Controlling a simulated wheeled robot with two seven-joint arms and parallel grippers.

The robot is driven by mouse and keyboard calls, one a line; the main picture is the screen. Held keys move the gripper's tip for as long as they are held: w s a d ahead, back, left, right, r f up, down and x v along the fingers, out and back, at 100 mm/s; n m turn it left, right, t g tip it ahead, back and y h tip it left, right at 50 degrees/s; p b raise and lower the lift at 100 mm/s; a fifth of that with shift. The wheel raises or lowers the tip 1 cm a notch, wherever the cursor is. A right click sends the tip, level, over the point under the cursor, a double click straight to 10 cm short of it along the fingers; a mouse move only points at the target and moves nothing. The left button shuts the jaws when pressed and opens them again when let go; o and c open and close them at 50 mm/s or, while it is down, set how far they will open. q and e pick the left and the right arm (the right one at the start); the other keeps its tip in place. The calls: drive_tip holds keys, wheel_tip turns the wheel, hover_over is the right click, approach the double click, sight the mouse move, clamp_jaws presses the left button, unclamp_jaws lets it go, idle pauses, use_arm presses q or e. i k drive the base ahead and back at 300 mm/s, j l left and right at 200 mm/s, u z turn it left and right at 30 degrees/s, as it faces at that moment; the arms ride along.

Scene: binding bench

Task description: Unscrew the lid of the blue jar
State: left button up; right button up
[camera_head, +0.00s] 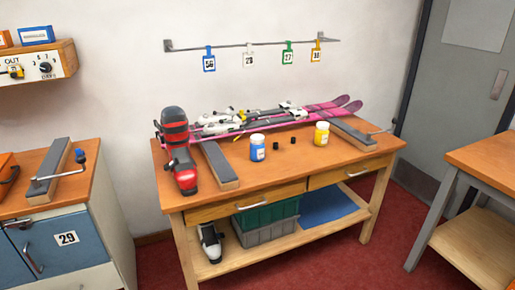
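The blue jar (257,151) stands upright on the wooden bench, right of the ski boot and in front of the skis. It has a white lid (257,138) on top and a pale label on its front. A yellow jar (321,136), also with a white lid, stands upright farther right. Neither of my grippers shows in the head view, so nothing of mine is seen touching the blue jar.
The bench (300,163) holds a red and black ski boot (177,150), pink skis (340,106) and two grey-topped supports (219,166). Two small black pieces (278,146) lie between the jars. The bench front near the blue jar is clear. Another table (490,153) stands right.

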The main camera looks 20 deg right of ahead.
sight(256, 150)
drive_tip(key=i+l, duration=0.15)
drive_tip(key=l, duration=0.25)
drive_tip(key=i+l, duration=0.2)
drive_tip(key=l, duration=0.2)
drive_tip(key=i+l, duration=0.15)
drive_tip(key=l, duration=0.25)
drive_tip(key=i+l, duration=0.15)
drive_tip(key=l, duration=0.25)
drive_tip(key=i+l, duration=0.2)
drive_tip(key=l, duration=0.2)
